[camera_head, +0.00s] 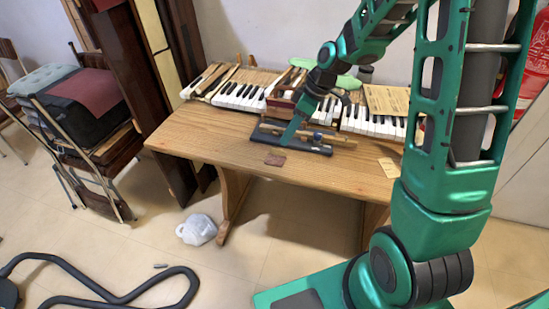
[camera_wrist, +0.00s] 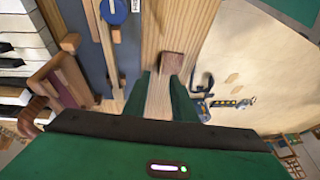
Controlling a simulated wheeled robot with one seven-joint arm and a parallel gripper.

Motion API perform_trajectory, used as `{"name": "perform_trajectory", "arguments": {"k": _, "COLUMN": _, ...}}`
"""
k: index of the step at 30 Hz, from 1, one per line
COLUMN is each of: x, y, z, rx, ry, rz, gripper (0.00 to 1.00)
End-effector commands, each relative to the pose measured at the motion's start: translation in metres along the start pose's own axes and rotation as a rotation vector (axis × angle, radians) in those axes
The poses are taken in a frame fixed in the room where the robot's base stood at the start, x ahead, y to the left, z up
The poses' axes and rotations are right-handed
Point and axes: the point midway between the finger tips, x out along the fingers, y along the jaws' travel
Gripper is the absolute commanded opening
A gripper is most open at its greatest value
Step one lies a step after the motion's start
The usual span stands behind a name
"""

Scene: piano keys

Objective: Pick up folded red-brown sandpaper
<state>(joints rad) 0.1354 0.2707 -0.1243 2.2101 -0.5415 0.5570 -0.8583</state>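The folded red-brown sandpaper (camera_head: 275,160) is a small dark piece lying flat near the front edge of the wooden table (camera_head: 200,140). In the wrist view the sandpaper (camera_wrist: 172,63) shows as a brown square just beyond the fingertips, slightly right of the middle. My gripper (camera_head: 287,143) is low over the table, just behind and to the right of the sandpaper in the head view. In the wrist view my gripper (camera_wrist: 161,77) has its two green fingers apart, with bare wood showing between them. It holds nothing. I cannot tell its exact height above the table.
A dark tool board (camera_head: 318,149) with a wooden stick and blue knob (camera_wrist: 113,10) lies beside my gripper. Piano keys (camera_head: 238,97) line the back. A pale card (camera_head: 388,167) lies at right. The table's front left is clear.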

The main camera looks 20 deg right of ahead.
Motion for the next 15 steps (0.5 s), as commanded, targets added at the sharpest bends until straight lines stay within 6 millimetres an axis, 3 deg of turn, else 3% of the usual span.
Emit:
{"name": "perform_trajectory", "arguments": {"k": 7, "x": 0.018, "y": -0.001, "z": 0.001, "rx": 0.002, "ry": -0.002, "rz": -0.002, "gripper": 0.24}}
{"name": "perform_trajectory", "arguments": {"k": 15, "x": 0.053, "y": 0.000, "z": 0.002, "rx": 0.003, "ry": -0.002, "rz": -0.001, "gripper": 0.24}}
